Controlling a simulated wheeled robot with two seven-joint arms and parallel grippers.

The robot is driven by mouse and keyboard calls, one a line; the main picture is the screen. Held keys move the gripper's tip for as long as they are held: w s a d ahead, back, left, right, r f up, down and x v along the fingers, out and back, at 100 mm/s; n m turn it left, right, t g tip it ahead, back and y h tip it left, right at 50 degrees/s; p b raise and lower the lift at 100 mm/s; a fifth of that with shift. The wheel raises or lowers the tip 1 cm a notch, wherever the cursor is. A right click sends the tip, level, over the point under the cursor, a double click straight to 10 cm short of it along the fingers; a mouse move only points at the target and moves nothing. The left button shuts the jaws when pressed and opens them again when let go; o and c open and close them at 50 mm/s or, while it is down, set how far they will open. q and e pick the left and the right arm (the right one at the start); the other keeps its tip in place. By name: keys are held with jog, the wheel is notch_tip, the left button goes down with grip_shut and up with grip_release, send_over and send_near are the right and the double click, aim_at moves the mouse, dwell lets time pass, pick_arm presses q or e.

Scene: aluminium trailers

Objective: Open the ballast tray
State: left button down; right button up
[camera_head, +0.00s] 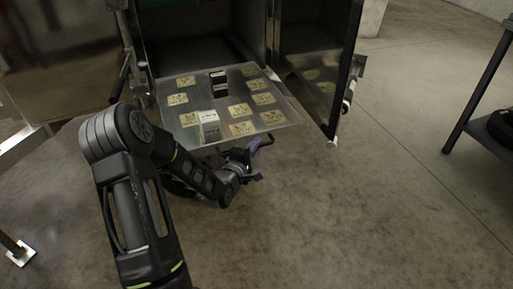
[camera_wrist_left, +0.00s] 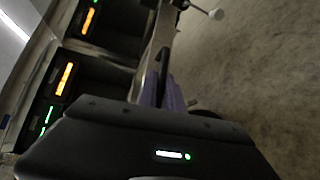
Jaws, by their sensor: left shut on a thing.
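The ballast tray (camera_head: 218,111) is a flat metal tray with several yellow labels, standing out from the open cabinet in the head view. My right gripper is not in view.
An open metal door (camera_head: 318,70) stands just right of the tray. A dark-legged table or rack (camera_head: 480,95) is at the far right. The concrete floor (camera_head: 370,200) in front and to the right is clear. The left wrist view shows orange and green lights (camera_wrist_left: 64,78).

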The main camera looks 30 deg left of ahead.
pick_arm(q)
jog(key=shift+s+d+f, duration=0.1)
jog(key=shift+d+f, duration=0.1)
jog(key=shift+d, duration=0.05)
jog(key=c, duration=1.9)
grip_release()
jog(key=shift+o, duration=0.6)
jog(key=shift+r, duration=0.1)
jog(key=p+v, duration=0.1)
jog(key=v, duration=0.7)
jog(key=shift+p, duration=0.35)
